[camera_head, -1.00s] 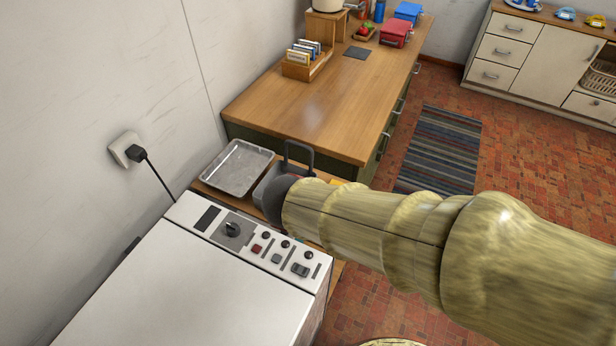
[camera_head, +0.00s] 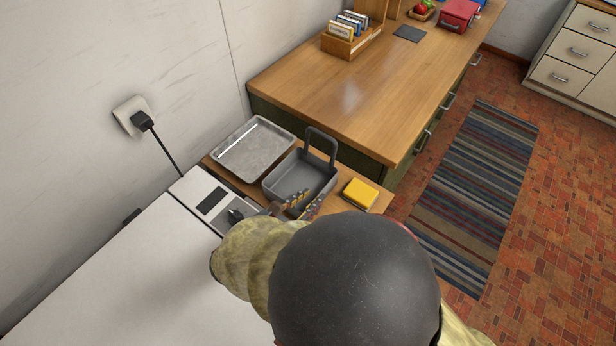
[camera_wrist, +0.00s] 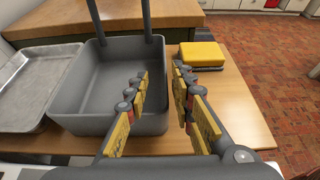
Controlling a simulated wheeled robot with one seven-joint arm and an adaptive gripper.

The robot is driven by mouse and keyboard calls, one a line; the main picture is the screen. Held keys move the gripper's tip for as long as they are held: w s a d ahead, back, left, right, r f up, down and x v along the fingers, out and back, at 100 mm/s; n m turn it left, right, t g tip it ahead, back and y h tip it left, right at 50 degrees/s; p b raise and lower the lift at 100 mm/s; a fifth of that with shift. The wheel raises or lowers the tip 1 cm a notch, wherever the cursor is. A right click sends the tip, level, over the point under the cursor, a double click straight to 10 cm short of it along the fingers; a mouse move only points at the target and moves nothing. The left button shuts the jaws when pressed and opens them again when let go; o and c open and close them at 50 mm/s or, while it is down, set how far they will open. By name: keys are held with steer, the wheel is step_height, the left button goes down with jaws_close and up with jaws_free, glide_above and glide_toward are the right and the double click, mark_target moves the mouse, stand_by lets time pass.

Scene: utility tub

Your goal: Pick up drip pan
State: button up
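A deep grey pan (camera_head: 290,178) with a tall upright loop handle sits on a small wooden surface. It also shows in the wrist view (camera_wrist: 85,122). A shallow silver metal tray (camera_head: 252,150) lies to its left and shows in part in the wrist view (camera_wrist: 30,85). I cannot tell by name which is the drip pan. My gripper (camera_head: 308,199) is at the grey pan's near right side. In the wrist view my gripper (camera_wrist: 160,76) is open, one finger over the pan's inside, the other past its right wall. Nothing is held; contact is unclear.
A yellow sponge-like block (camera_head: 361,193) lies right of the grey pan. A white appliance (camera_head: 130,270) stands in front, with a plugged cord at the wall. A wooden counter (camera_head: 345,95) stands behind. A striped rug (camera_head: 475,190) lies on the brick floor to the right.

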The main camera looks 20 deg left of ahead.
mark_target(324, 192)
steer(key=b+x, duration=0.1)
steer(key=x, duration=0.1)
steer(key=b+x, duration=0.1)
steer(key=x, duration=0.2)
steer(key=shift+w+d+f, duration=0.1)
steer(key=shift+d+f, duration=0.05)
steer(key=shift+d, duration=0.3)
steer(key=shift+w+d+f+b, duration=0.1)
steer(key=shift+w+b, duration=0.2)
steer(key=shift+w, duration=0.1)
steer(key=shift+c, duration=1.1)
steer(key=c, duration=0.4)
jaws_close()
